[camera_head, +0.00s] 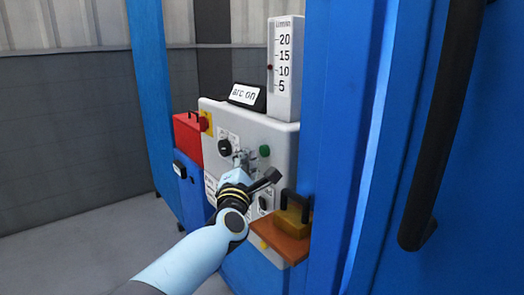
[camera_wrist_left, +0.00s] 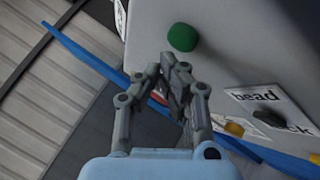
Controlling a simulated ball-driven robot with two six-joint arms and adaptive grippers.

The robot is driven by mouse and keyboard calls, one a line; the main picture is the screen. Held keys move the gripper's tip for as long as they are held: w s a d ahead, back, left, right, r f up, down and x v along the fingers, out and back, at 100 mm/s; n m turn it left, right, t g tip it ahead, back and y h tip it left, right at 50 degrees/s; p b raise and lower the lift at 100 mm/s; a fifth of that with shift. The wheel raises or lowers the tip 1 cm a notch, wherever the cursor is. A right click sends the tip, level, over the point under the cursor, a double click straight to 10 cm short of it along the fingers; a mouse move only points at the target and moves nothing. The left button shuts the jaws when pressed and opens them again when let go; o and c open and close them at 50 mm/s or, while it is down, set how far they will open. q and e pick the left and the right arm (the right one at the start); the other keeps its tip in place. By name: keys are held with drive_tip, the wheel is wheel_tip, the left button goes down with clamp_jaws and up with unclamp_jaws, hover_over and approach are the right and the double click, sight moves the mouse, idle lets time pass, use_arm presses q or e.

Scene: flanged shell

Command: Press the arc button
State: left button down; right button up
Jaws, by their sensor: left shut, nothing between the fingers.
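A round green button (camera_head: 264,151) sits on the upper right of the pale control panel (camera_head: 285,140). It also shows in the left wrist view (camera_wrist_left: 182,37), just beyond my fingertips. My left gripper (camera_head: 243,158) is in front of the panel, a little left of and below the green button. In the left wrist view my left gripper (camera_wrist_left: 172,64) is shut with nothing between its fingers. A gap shows between fingertips and button in that picture; their depth is hard to judge. An "arc on" sign (camera_head: 243,94) stands on top of the panel. My right gripper is out of view.
A black knob (camera_head: 225,147) is left of my gripper. A red box (camera_head: 188,138) is at the panel's left. A numbered gauge (camera_head: 284,70) stands above. An orange shelf (camera_head: 280,244) juts out below right. A blue post and black handle (camera_head: 440,130) fill the right.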

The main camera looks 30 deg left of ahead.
use_arm(q)
drive_tip(key=s, duration=0.1)
drive_tip(key=s+a+p, duration=0.1)
drive_tip(key=s, duration=0.1)
drive_tip(key=s+a, duration=0.1)
drive_tip(key=shift+s, duration=0.3)
idle(0.3)
idle(0.7)
